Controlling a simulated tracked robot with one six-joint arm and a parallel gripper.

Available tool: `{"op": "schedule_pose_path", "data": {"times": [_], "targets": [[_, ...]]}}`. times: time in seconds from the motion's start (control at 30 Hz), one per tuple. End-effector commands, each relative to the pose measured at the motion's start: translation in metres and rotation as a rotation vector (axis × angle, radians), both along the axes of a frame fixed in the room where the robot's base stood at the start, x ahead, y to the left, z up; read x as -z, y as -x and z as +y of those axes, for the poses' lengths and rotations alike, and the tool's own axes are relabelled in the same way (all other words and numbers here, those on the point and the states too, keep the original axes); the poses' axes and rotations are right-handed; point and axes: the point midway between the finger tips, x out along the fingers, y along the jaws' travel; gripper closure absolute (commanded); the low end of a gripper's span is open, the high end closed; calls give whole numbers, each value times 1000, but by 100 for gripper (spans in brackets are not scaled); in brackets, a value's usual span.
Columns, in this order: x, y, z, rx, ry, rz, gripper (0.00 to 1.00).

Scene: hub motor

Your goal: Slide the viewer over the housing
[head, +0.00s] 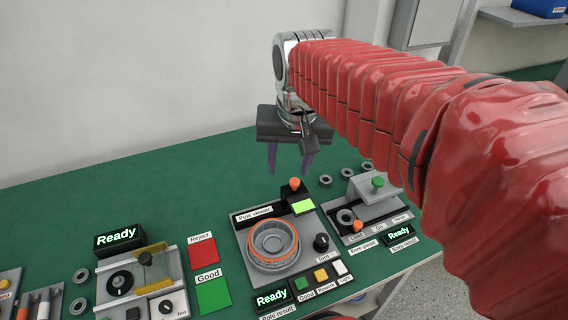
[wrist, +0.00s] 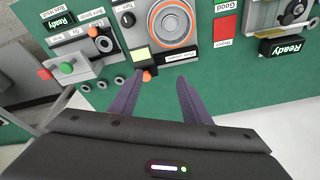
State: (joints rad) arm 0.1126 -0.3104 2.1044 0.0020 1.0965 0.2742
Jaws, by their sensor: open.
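The pole viewer station (head: 297,257) stands on the green bench, with a label reading "Pole viewer". A round grey housing (head: 273,262) with an orange ring sits on it; it also shows at the top of the wrist view (wrist: 172,22). Behind the housing is a dark part with a light green screen (head: 303,207) and an orange knob (head: 294,184), seen in the wrist view too (wrist: 147,76); this looks like the viewer, clear of the housing. My gripper (head: 288,172) is open and empty, pointing down, its purple fingers (wrist: 160,81) near the knob. I cannot tell its exact height above it.
A bore gauge station (head: 376,207) with a green knob stands at the right, with several loose rings nearby. At the left are red Reject (head: 202,252) and green Good (head: 213,296) pads and another fixture (head: 140,284). The bench behind is clear up to the wall.

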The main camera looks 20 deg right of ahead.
Motion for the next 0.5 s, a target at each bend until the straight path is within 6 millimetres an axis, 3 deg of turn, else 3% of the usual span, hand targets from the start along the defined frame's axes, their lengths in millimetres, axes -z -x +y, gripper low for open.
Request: {"op": "schedule_pose_path", "data": {"times": [0.5], "targets": [[19, -86, -49, 309, -63, 190, 57]]}}
